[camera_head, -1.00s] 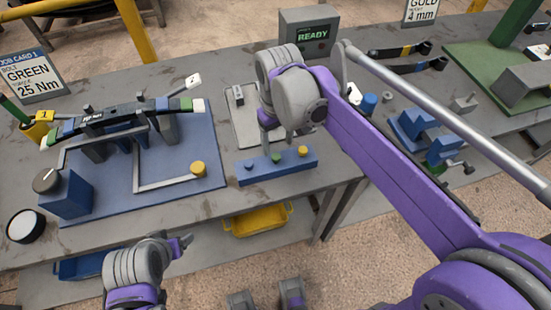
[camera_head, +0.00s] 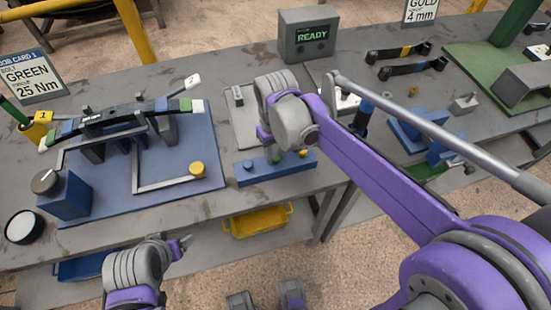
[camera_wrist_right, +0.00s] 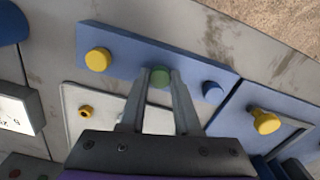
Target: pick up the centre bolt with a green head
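The bolt with the green head (camera_wrist_right: 159,77) stands in the middle of the blue bolt rack (camera_wrist_right: 130,50), between a yellow-headed bolt (camera_wrist_right: 98,60) and a blue-headed bolt (camera_wrist_right: 212,91). My right gripper (camera_wrist_right: 160,74) is open, with one fingertip on each side of the green head. Whether the fingers touch it I cannot tell. In the head view the green head (camera_head: 273,155) is partly hidden below my right gripper, and the rack (camera_head: 262,174) lies at the table's front edge. My left gripper (camera_head: 186,243) is low in front of the table, apart from everything; its fingers are unclear.
A blue board (camera_head: 110,205) with a bracket fixture and a yellow knob (camera_head: 197,169) lies left of the rack. A light plate (camera_head: 240,118) lies behind the rack. A READY display box (camera_head: 307,36) stands further back. A yellow bin (camera_head: 256,222) is below the table.

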